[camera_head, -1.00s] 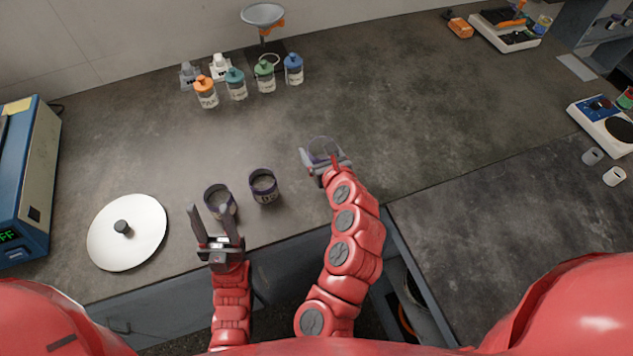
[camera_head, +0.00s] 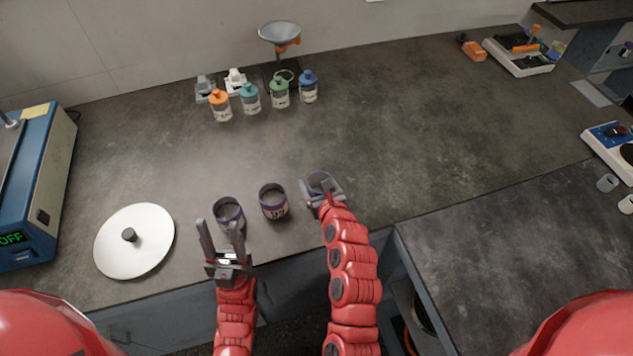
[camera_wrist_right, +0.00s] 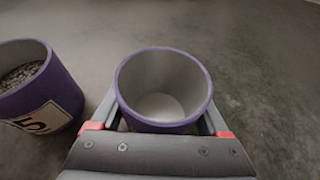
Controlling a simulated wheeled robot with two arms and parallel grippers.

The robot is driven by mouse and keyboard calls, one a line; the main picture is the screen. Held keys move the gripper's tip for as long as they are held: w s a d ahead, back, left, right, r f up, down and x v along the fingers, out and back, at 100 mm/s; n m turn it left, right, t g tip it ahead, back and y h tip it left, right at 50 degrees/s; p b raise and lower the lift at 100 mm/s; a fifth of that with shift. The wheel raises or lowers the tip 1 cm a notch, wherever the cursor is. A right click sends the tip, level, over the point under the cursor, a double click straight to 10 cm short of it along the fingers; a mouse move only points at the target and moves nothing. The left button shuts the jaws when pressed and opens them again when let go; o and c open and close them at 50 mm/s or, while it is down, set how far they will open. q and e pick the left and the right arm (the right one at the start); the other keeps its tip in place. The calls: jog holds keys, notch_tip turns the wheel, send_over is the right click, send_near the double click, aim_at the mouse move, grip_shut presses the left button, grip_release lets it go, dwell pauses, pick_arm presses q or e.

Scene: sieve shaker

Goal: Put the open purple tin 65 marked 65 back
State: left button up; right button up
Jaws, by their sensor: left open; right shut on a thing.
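An open purple-rimmed tin (camera_head: 320,181) is in my right gripper (camera_head: 321,192), to the right of two other tins. In the right wrist view this tin (camera_wrist_right: 163,90) sits upright between the fingers and looks empty, with a pale bottom; its label is not visible. The middle tin (camera_head: 273,201) is purple with a label; in the right wrist view a neighbouring tin (camera_wrist_right: 40,85) holds grey grains, and its label shows a 5, partly cut off. A third tin (camera_head: 228,213) stands just behind my left gripper (camera_head: 221,240), which is open and empty.
A white round lid (camera_head: 152,252) with a dark knob lies at left, near a blue machine (camera_head: 30,190). Several capped bottles (camera_head: 250,98) stand at the back, below a metal bowl on a stand (camera_head: 280,33). The counter's middle right is clear.

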jog(key=shift+f, duration=0.15)
jog(key=o, duration=1.3)
jog(key=shift+o, duration=0.2)
